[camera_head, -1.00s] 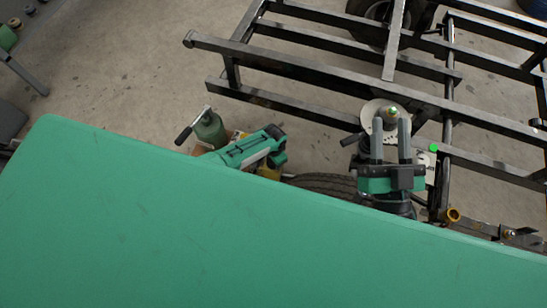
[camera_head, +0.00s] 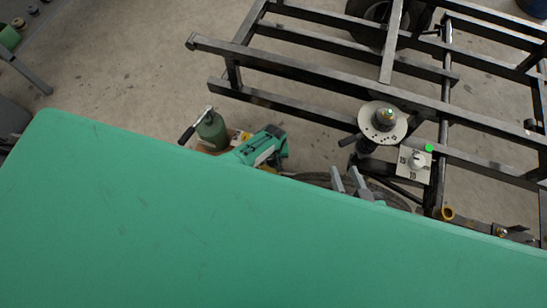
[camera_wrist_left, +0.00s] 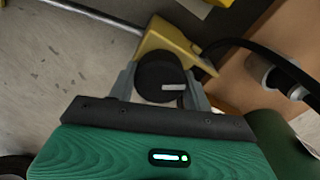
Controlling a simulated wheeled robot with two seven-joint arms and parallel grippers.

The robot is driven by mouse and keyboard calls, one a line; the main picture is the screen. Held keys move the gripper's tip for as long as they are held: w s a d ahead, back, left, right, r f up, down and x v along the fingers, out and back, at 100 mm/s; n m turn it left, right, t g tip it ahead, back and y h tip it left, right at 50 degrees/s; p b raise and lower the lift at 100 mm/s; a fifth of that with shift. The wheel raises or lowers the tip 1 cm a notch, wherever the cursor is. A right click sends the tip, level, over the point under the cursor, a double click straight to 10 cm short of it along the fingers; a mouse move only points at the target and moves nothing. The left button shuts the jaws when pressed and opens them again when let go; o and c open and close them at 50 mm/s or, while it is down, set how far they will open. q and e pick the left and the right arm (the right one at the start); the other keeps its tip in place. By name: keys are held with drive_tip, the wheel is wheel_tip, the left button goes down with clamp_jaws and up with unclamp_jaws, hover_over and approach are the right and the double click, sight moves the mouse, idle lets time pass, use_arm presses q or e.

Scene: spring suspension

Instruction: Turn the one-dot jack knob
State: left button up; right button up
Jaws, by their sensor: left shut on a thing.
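A round black knob (camera_wrist_left: 155,72) with a pale bar mark on its face shows in the left wrist view. It is in front of a yellow bracket (camera_wrist_left: 172,38). My left gripper (camera_wrist_left: 160,88) is shut on the knob, one grey finger on each side. In the head view my left gripper (camera_head: 262,148) shows its green body beside the green jack bottle (camera_head: 211,130), past the green panel's edge; its fingertips are hard to make out there. My right gripper (camera_head: 348,182) shows two grey fingers apart and empty, with its body hidden behind the green panel.
The large green panel (camera_head: 200,230) fills the lower head view. A black steel frame (camera_head: 330,70) spans the upper right. A marked disc (camera_head: 383,122) and a numbered plate (camera_head: 414,166) are near my right gripper. A black cable (camera_wrist_left: 265,50) passes near the knob.

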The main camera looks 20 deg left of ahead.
use_arm(q)
drive_tip(key=n, duration=0.3)
drive_tip(key=shift+s+n, duration=0.1)
drive_tip(key=shift+n, duration=2.6)
use_arm(e)
drive_tip(key=shift+w+d+g, duration=0.1)
drive_tip(key=shift+d+g, duration=0.25)
drive_tip(key=shift+g, duration=0.05)
use_arm(q)
drive_tip(key=o, duration=1)
drive_tip(key=shift+r+p, duration=0.15)
drive_tip(key=shift+p, duration=0.15)
